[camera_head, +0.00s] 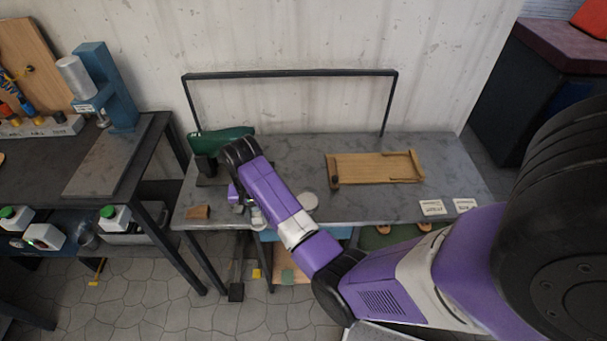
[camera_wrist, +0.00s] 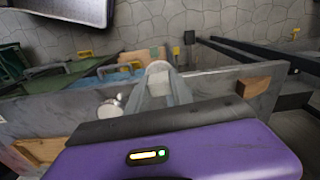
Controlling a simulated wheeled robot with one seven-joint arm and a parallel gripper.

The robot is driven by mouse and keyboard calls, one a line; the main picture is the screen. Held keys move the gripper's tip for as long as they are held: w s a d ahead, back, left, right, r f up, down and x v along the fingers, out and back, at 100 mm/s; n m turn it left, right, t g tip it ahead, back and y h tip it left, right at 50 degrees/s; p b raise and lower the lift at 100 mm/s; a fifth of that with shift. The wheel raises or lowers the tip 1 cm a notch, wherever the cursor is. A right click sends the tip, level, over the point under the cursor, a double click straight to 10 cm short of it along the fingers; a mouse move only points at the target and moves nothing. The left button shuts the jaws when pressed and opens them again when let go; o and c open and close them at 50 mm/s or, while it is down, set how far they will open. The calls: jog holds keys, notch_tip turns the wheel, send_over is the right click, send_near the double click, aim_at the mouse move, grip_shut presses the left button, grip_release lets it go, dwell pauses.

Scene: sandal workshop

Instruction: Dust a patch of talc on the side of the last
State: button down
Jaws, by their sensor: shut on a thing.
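The green last (camera_head: 221,140) lies sideways on a black stand (camera_head: 206,166) at the back left of the grey bench; its near side is partly hidden behind my arm. My gripper (camera_head: 254,215) is low over the front left of the bench, to the right of and in front of the last, apart from it. In the wrist view my gripper (camera_wrist: 163,88) is shut on a small pale, rounded thing (camera_wrist: 158,68), likely a talc pad. A white round dish (camera_head: 309,200) sits to the right of my gripper; it also shows in the wrist view (camera_wrist: 108,109). No talc patch can be made out on the last.
A brown block (camera_head: 198,212) lies near the bench's front left corner. A wooden tray (camera_head: 375,168) and two white cards (camera_head: 432,207) are on the right. A black frame (camera_head: 290,74) rises behind. The grey bench (camera_head: 455,170) has bare room at back right.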

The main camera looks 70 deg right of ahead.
jog(key=shift+s+d+m+p, duration=0.4)
jog(key=shift+s+d+m, duration=1.2)
jog(key=shift+d, duration=1.1)
jog(key=shift+s+d+m+p, duration=0.45)
jog(key=shift+s+d+m, duration=1.15)
jog(key=shift+d, duration=1.1)
jog(key=shift+s+d+m+p, duration=0.4)
jog(key=shift+s+d+m, duration=1.2)
jog(key=shift+d, duration=1.1)
jog(key=f+b, duration=0.3)
jog(key=f, duration=0.1)
jog(key=shift+w+b, duration=0.2)
jog(key=shift+b, duration=0.2)
jog(key=shift+f, duration=0.55)
jog(key=shift+r, duration=0.1)
notch_tip(320, 180, up, 5)
jog(key=p, duration=0.4)
jog(key=shift+r, duration=1)
